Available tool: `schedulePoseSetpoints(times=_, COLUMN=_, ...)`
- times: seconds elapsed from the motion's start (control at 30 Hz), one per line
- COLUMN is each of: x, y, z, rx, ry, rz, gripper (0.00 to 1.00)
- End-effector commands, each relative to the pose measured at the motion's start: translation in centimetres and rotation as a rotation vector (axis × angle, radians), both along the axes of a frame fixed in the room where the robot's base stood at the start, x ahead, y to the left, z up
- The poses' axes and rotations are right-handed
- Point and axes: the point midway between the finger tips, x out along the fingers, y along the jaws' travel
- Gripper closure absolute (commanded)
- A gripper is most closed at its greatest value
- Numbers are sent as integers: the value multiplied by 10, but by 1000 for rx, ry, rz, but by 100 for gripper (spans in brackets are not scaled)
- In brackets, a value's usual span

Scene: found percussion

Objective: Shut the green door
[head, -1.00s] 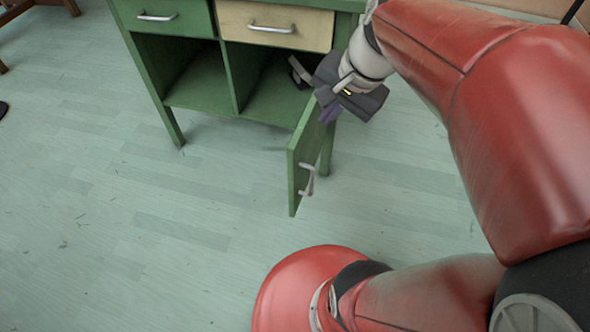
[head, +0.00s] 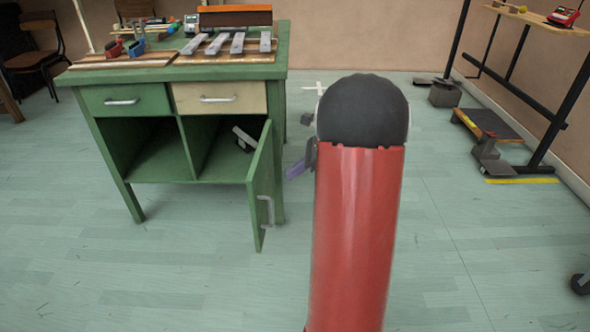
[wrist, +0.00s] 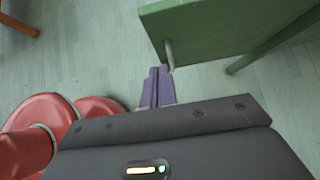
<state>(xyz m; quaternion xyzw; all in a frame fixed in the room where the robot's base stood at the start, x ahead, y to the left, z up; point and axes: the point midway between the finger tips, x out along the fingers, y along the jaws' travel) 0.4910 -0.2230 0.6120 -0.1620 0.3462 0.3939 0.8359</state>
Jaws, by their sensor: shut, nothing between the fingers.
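The green door (head: 261,187) of the green cabinet stands open, swung out toward me from the right compartment. Its pale bar handle (head: 268,209) is on its right face. My gripper (head: 293,172) has purple fingers and is to the right of the door, on the handle side, with a gap showing in the head view. My arm hides much of the gripper there. In the wrist view my gripper (wrist: 155,74) is shut and empty, its tips close to the handle (wrist: 170,55) and the door (wrist: 215,28). Whether they touch I cannot tell.
The cabinet (head: 160,73) holds two drawers above two open compartments, with a grey object (head: 244,137) in the right one. Metal bars (head: 238,43) and small items lie on top. A black-framed rack (head: 545,140) stands at right. The floor around the door is clear.

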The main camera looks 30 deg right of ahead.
Motion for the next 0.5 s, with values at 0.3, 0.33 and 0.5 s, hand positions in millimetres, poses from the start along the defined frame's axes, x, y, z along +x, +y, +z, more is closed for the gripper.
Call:
schedulePoseSetpoints(times=0.3, x=31, y=39, z=-44, rx=0, ry=-1, rz=5, gripper=100)
schedulePoseSetpoints(times=0.33, x=35, y=44, z=-43, rx=-1, ry=-1, rz=6, gripper=100)
schedulePoseSetpoints(times=0.5, x=48, y=59, z=-42, rx=-2, ry=0, rz=6, gripper=100)
